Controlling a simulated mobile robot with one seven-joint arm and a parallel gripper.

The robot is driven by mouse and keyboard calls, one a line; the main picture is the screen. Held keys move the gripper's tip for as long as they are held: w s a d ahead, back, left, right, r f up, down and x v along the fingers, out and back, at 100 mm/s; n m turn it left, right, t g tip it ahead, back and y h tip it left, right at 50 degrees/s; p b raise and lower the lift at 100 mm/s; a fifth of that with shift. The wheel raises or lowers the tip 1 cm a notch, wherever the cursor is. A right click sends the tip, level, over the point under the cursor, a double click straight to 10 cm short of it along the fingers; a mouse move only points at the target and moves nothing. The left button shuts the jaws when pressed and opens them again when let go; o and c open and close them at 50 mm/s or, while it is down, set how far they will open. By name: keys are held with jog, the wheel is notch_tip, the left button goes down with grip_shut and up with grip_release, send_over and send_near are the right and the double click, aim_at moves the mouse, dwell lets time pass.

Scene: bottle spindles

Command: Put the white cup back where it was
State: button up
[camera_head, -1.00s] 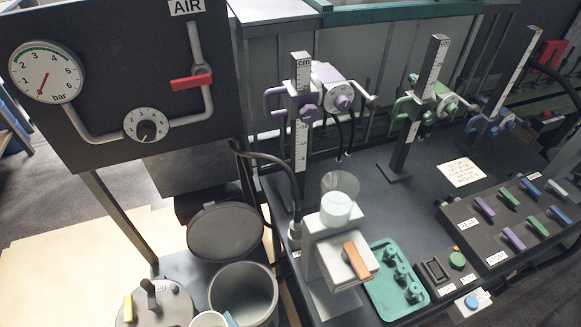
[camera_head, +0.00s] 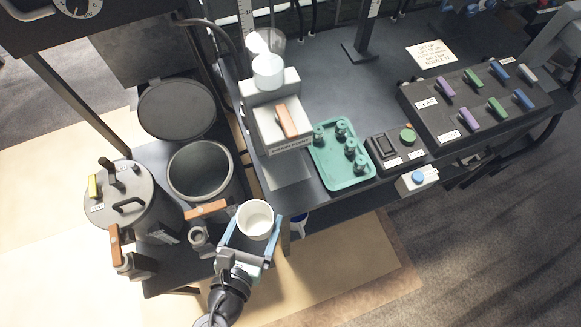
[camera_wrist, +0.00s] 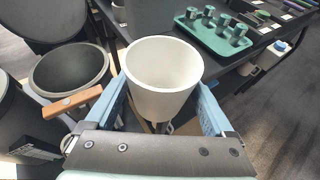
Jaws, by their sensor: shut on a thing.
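The white cup (camera_head: 257,221) is upright and looks empty inside. My gripper (camera_head: 252,228) is shut on it, with one blue finger on each side. In the wrist view the cup (camera_wrist: 163,78) stands between the fingers, and its open mouth faces up toward the camera. The cup is in front of the dark bench, near its front edge and just right of the open grey pot. I cannot tell from the head view how high it is held. Its underside is hidden.
The open grey pot (camera_head: 200,172) and a lidded pot (camera_head: 118,195) stand to the left. A tap with an orange handle (camera_head: 207,209) is close to my gripper's left side. A green tray (camera_head: 341,153) with several small pieces lies on the bench, right of a white dispenser (camera_head: 273,110).

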aim_at(245, 233)
jog(key=shift+s+a+r+m+g+h+b, duration=0.2)
jog(key=shift+s+a+m+h+b, duration=0.05)
jog(key=shift+s+a+m+h, duration=0.25)
jog(key=shift+s+a+r+m+g+h+b, duration=0.2)
jog(key=shift+s+a+m+h, duration=0.2)
jog(key=shift+s+a+h, duration=0.15)
jog(key=shift+r, duration=0.15)
jog(key=w+d, duration=0.2)
jog(key=w, duration=0.3)
jog(key=w+d+p, duration=0.1)
jog(key=w+d, duration=0.2)
jog(key=w, duration=0.1)
jog(key=w+d, duration=0.2)
jog(key=w, duration=0.3)
jog(key=shift+w+d, duration=0.3)
jog(key=shift+w, duration=0.05)
jog(key=shift+w+d, duration=0.25)
jog(key=shift+w, duration=0.3)
notch_tip(245, 233, down, 3)
jog(key=shift+r, duration=0.1)
jog(key=shift+f, duration=0.35)
jog(key=shift+s+f+b, duration=0.1)
jog(key=shift+b, duration=0.2)
